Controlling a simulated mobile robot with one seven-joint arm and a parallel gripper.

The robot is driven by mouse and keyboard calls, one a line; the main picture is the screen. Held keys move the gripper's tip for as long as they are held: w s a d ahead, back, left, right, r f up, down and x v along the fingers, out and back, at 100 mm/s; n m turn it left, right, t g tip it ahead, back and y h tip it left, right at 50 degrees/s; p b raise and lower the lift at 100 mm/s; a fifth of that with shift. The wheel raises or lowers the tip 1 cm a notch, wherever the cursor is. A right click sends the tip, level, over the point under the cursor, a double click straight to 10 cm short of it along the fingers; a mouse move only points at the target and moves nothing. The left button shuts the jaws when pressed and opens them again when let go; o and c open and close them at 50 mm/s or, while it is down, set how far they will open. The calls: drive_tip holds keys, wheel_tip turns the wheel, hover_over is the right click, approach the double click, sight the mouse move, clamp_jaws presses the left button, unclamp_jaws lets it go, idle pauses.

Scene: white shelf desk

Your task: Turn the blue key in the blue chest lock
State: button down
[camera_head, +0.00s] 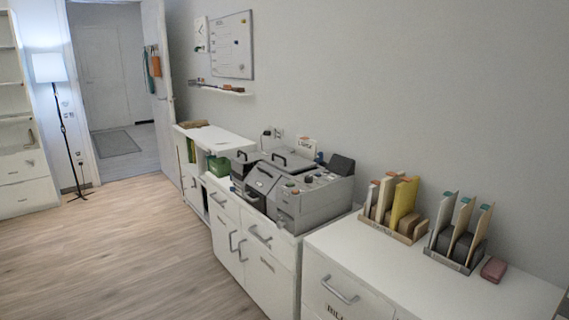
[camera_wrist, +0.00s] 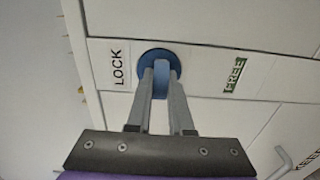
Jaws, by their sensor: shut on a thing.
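In the wrist view, a round blue lock (camera_wrist: 159,58) sits on a white front panel. A blue key (camera_wrist: 160,82) shows between my fingers and runs up to the lock's face. My gripper (camera_wrist: 160,72) is shut on the key, with its fingertips at the lock. How deep the key sits in the lock is hidden by the fingers. A label reading LOCK (camera_wrist: 118,66) is left of the lock, and a label reading FREE (camera_wrist: 234,75) is to its right. The head view shows neither my gripper nor the lock clearly.
In the head view, white cabinets (camera_head: 272,262) line the wall. A grey printer (camera_head: 300,190) and file holders (camera_head: 398,222) stand on top. A small red box (camera_head: 493,270) lies at the right. The wooden floor (camera_head: 120,260) at the left is clear. A handle (camera_wrist: 304,163) shows in the wrist view.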

drive_tip(key=shift+r+m+p, duration=0.1)
drive_tip(key=shift+m+p, duration=0.7)
drive_tip(key=shift+p, duration=0.15)
drive_tip(key=shift+m+p, duration=0.55)
drive_tip(key=shift+m, duration=0.15)
drive_tip(key=shift+m+p, duration=0.4)
drive_tip(key=shift+p, duration=0.05)
drive_tip(key=shift+m+p, duration=0.85)
drive_tip(key=shift+m, duration=0.15)
